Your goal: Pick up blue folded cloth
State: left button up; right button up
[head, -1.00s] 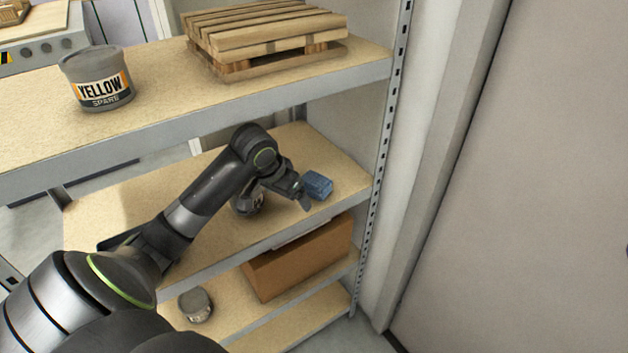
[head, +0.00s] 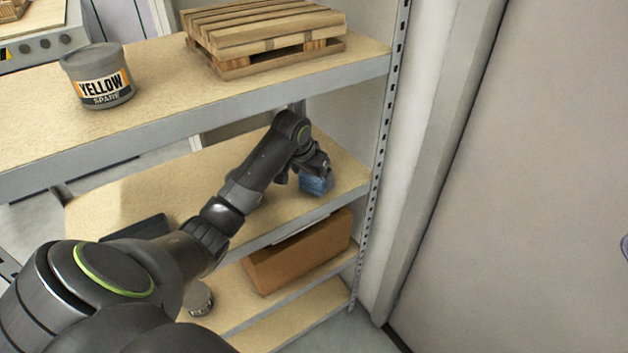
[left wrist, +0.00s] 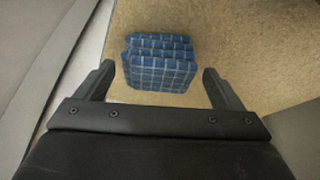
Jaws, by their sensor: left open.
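The blue folded cloth (head: 316,184) lies on the middle shelf (head: 225,170) near its right end, partly hidden by my left gripper (head: 312,172) in the head view. In the left wrist view the cloth (left wrist: 160,63) shows as a checked, folded stack with lighter lines. My left gripper (left wrist: 162,80) is open there, with one finger to each side of the cloth and visible gaps between. The fingers do not grip it. My right gripper is not in view.
A YELLOW SPARE can (head: 98,76) and a wooden pallet (head: 262,35) stand on the upper shelf above my arm. A cardboard box (head: 300,256) and a small can (head: 198,299) are on the shelf below. A perforated upright (head: 378,170) stands right of the cloth.

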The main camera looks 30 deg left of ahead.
pick_arm(q)
jog(key=shift+x, duration=1)
jog(key=c, duration=1.1)
jog(key=shift+o, duration=0.2)
jog(key=shift+r, duration=0.15)
